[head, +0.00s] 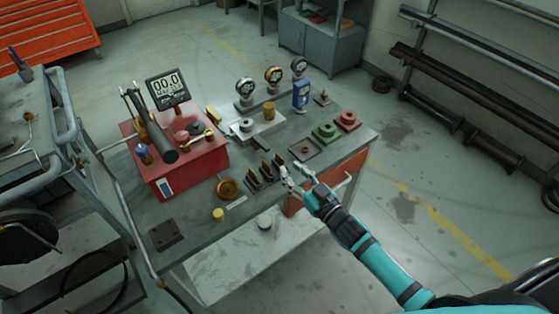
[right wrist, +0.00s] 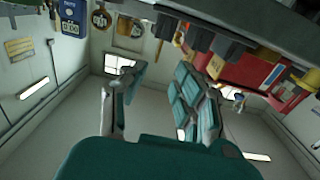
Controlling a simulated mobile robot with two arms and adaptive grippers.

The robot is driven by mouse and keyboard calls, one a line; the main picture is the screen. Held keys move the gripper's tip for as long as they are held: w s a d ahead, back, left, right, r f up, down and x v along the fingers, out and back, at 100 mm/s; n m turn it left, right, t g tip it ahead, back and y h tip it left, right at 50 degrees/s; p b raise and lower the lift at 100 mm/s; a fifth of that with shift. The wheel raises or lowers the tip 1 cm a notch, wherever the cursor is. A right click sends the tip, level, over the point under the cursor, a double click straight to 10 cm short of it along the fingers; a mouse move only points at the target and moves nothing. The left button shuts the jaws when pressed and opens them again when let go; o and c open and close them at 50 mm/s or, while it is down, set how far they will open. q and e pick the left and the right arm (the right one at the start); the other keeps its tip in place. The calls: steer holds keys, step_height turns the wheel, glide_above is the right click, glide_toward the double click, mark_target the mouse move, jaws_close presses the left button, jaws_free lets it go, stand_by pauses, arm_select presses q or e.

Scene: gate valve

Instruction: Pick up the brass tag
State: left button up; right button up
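No piece can be told for certain as the brass tag. A dark rack (head: 263,173) near the table's front edge holds several upright pieces with brass-coloured parts, too small to make out. In the right wrist view, where the scene is upside down, a narrow brass-coloured piece (right wrist: 177,36) shows beside dark blocks (right wrist: 229,48). My right gripper (head: 293,171) is open, just right of the rack at the front edge. Its spread fingers also show in the right wrist view (right wrist: 160,80) with nothing between them. My left gripper is not in view.
On the table (head: 190,249) stand a brass-coloured bowl (head: 229,189), a small yellow cylinder (head: 218,214), a red box (head: 190,175) with a display (head: 167,86), gauges (head: 273,75), and green (head: 325,131) and red (head: 347,121) flanged parts.

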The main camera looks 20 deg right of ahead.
mark_target(282, 159)
steer(key=shift+d+p+x, duration=0.15)
steer(key=shift+p+x, duration=0.1)
steer(key=shift+x, duration=1.3)
steer(key=shift+d+p+x, duration=0.1)
steer(key=shift+p+x, duration=0.1)
steer(key=shift+x, duration=1.35)
steer(key=shift+f, duration=0.1)
steer(key=shift+c, duration=0.3)
jaws_close()
